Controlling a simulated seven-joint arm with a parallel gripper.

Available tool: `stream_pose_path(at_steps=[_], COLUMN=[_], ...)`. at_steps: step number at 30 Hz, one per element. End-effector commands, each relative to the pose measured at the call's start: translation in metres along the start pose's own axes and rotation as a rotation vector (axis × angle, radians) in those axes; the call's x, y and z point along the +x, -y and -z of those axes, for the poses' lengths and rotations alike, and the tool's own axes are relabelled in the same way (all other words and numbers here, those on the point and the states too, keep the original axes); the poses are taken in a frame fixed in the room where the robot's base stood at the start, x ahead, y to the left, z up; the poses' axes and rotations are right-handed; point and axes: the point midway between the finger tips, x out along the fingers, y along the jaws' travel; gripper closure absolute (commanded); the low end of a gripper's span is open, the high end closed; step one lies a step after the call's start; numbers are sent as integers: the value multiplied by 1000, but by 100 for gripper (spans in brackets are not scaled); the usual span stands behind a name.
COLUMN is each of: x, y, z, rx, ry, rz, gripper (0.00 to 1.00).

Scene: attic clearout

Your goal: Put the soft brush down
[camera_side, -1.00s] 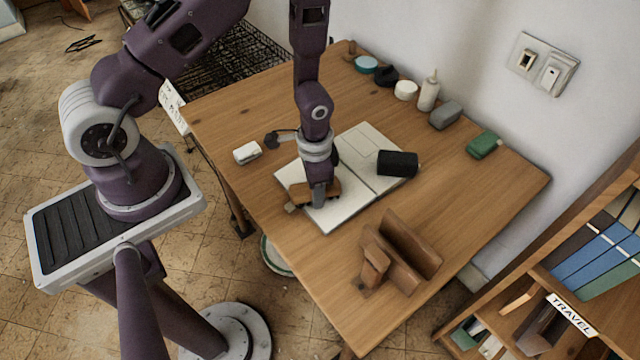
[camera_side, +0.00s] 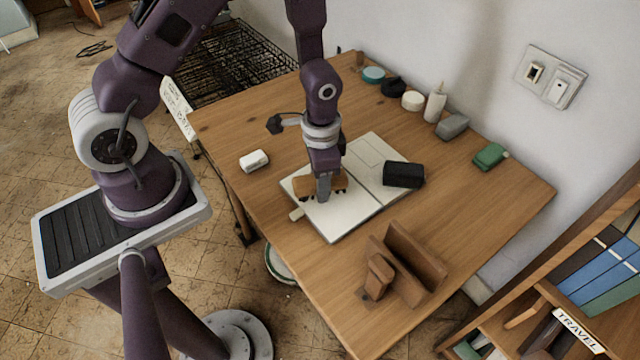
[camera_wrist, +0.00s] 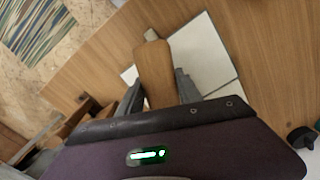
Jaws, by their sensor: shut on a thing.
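My fingers hide part of the brush.
A black block (camera_side: 403,174) lies on the right page. A brown wooden stand (camera_side: 405,265) is in front of the book, and a white block (camera_side: 254,161) is to its left. Several small items, including a white bottle (camera_side: 435,102), line the wall. The table's front right is clear.

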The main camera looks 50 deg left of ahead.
Motion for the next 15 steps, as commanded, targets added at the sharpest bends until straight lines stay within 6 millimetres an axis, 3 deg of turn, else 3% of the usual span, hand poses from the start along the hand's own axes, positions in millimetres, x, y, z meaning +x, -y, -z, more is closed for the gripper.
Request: stream_pose_path(at_steps=[11,15], x=[0,1], y=[3,32], z=[2,14], rx=[-5,-55], ry=[-1,0], rz=[1,6], gripper=[97,97])
